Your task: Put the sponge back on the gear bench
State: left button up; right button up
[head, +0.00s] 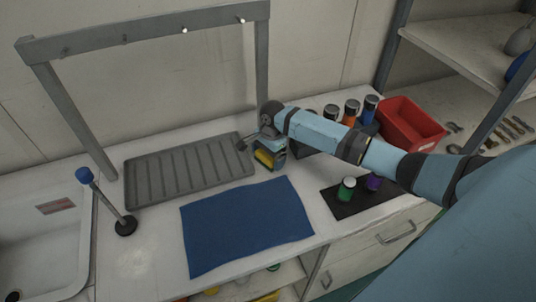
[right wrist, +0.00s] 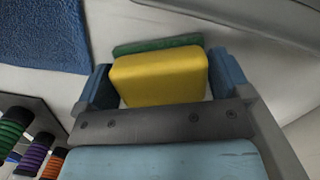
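The yellow sponge (head: 264,158) with a green layer is between the fingers of my right gripper (head: 269,161), over the white bench top (head: 140,262). In the right wrist view the sponge (right wrist: 162,77) fills the gap between the two blue fingers, which appear to press its sides. It is right of the grey ribbed tray and behind the blue mat. I cannot tell whether its underside touches the bench. My left gripper is not in view.
The grey ribbed tray (head: 190,171) lies below a grey rail frame (head: 145,30). A blue mat (head: 247,226) lies in front. A black pad (head: 363,207) holds green and purple items. A red bin (head: 411,125) and several bottles stand right; a sink (head: 45,225) is left.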

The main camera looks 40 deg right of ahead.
notch_tip(320, 180, up, 12)
jog(key=d, duration=0.1)
jog(key=shift+w+d+r, duration=0.15)
jog(key=shift+d, duration=0.1)
dwell(0.4)
dwell(0.4)
